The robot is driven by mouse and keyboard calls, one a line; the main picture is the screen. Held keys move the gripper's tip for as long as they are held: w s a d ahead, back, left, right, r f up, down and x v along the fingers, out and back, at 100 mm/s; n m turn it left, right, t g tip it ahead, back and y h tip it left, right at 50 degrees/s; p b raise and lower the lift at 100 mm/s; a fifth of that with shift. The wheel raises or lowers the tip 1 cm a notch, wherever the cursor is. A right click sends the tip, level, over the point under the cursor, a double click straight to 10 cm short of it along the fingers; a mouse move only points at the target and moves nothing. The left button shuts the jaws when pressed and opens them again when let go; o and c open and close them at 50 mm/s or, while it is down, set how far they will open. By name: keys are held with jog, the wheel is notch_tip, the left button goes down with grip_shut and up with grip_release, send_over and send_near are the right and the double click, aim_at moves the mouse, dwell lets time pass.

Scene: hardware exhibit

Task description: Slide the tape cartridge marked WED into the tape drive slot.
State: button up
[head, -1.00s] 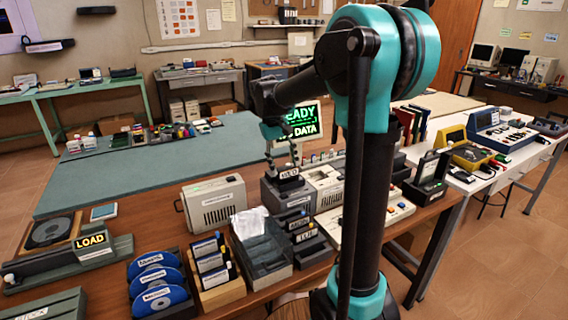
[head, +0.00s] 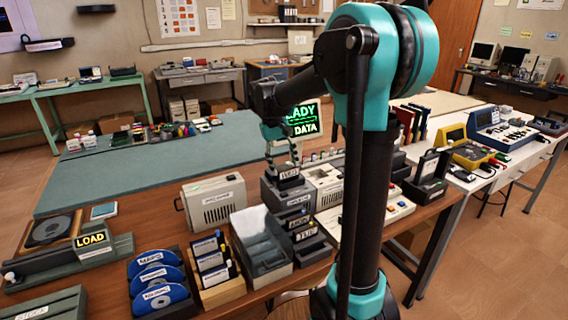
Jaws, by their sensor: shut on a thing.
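My gripper (head: 280,150) is shut on a dark cartridge (head: 289,178) with a pale label that appears to read WED. The gripper holds it above a grey box (head: 270,196) with a label on its front, which looks like the tape drive. I cannot tell whether the cartridge touches the box or is apart from it, and no slot shows clearly. Other dark cartridges (head: 304,236) with pale labels, one apparently TUE, stand in front of that box. A screen (head: 306,122) with green and white text, ending in DATA, is behind, partly hidden by my arm.
A beige vented unit (head: 213,202) stands left of the grey box. A beige device (head: 325,178) is close on the right. The green mat (head: 130,175) behind has free room.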

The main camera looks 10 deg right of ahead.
aim_at(284, 171)
jog(key=shift+a+x, duration=0.2)
jog(key=shift+x, duration=0.6)
jog(key=shift+a+x, duration=0.15)
jog(key=shift+x, duration=0.65)
jog(key=shift+w+f, duration=0.1)
jog(key=o, duration=1.8)
jog(key=shift+s+d+r+v, duration=0.1)
jog(key=shift+d+v, duration=0.2)
jog(key=shift+v, duration=1)
jog(key=shift+s+d+r+v, duration=0.1)
jog(key=shift+d+v, duration=0.2)
jog(key=shift+v, duration=1)
jog(key=shift+d+v, duration=0.3)
jog(key=shift+v, duration=1)
